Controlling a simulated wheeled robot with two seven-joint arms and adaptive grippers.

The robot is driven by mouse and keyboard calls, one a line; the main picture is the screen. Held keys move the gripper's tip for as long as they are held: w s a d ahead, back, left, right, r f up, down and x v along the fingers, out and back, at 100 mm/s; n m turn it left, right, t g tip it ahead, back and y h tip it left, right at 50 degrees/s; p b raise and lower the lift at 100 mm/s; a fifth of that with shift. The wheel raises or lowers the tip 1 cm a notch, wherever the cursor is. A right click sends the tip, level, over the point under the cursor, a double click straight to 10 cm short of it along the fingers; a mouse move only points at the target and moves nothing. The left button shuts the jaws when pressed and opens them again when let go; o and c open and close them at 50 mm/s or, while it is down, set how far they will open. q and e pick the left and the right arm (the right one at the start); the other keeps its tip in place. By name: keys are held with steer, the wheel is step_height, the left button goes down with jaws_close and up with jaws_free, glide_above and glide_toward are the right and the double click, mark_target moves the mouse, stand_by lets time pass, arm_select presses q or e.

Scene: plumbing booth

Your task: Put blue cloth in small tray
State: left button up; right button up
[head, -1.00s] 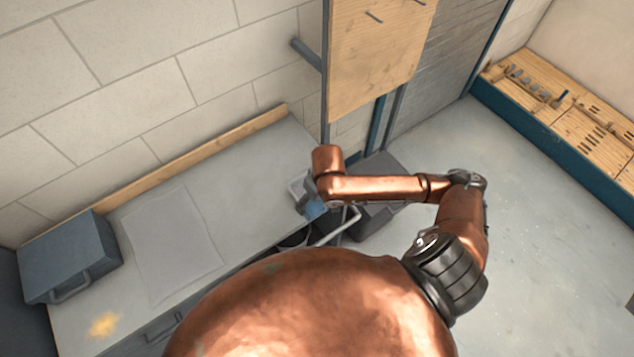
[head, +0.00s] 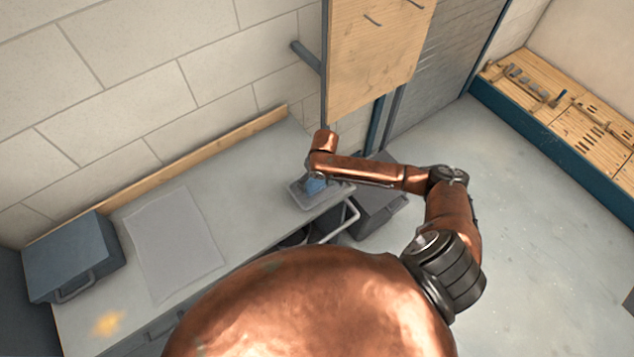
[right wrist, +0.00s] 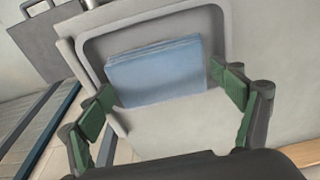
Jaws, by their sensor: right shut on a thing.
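The blue cloth (head: 316,186) is a folded light-blue pad. It also shows in the right wrist view (right wrist: 157,70), between the two green-padded fingers. My right gripper (head: 314,181) is shut on it, over the small tray. The small tray (head: 304,206) is light grey with a raised rim and sits near the bench's right end. In the right wrist view the tray's pale floor (right wrist: 165,128) lies behind the cloth. I cannot tell whether the cloth touches it. My left gripper is not in view.
A blue-grey toolbox (head: 72,258) and a pale sheet (head: 173,243) lie on the bench (head: 240,185). A dark grey bin (head: 372,218) stands on the floor beside the bench's right end. A wooden board (head: 375,55) rises behind my right arm.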

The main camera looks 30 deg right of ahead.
mark_target(317, 181)
steer(key=shift+f, duration=1.55)
steer(key=shift+f, duration=0.1)
steer(key=o, duration=1)
step_height(317, 181, up, 12)
steer(key=s, duration=0.1)
steer(key=shift+s, duration=0.4)
